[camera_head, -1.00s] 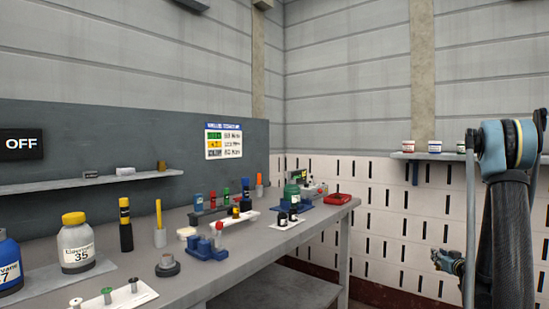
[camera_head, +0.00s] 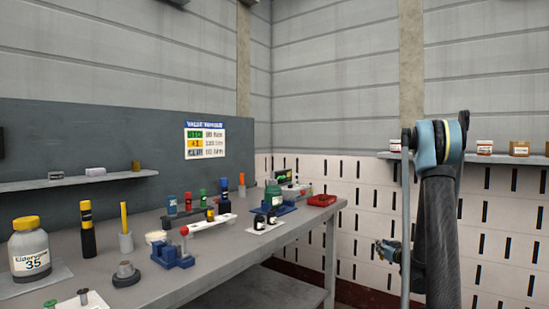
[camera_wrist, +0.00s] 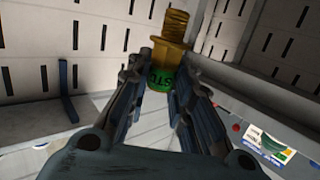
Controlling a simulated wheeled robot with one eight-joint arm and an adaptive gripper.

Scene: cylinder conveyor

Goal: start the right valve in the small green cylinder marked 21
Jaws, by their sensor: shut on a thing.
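My gripper (camera_wrist: 155,95) is shut on a brass valve (camera_wrist: 172,40) with a threaded end and a green band (camera_wrist: 160,80) with lettering that is hard to read. The valve points away from the wrist, between the two fingers. In the head view, the end of my arm is low at the right, in front of the white wall, and the valve cannot be made out there. A small green cylinder (camera_head: 273,195) stands at the far end of the bench in a blue holder (camera_head: 285,210). Its number and its opening are too small to tell.
The grey bench (camera_head: 215,258) runs along the left. A wall chart (camera_head: 205,140) hangs behind. A shelf with jars (camera_head: 484,147) is at the right.

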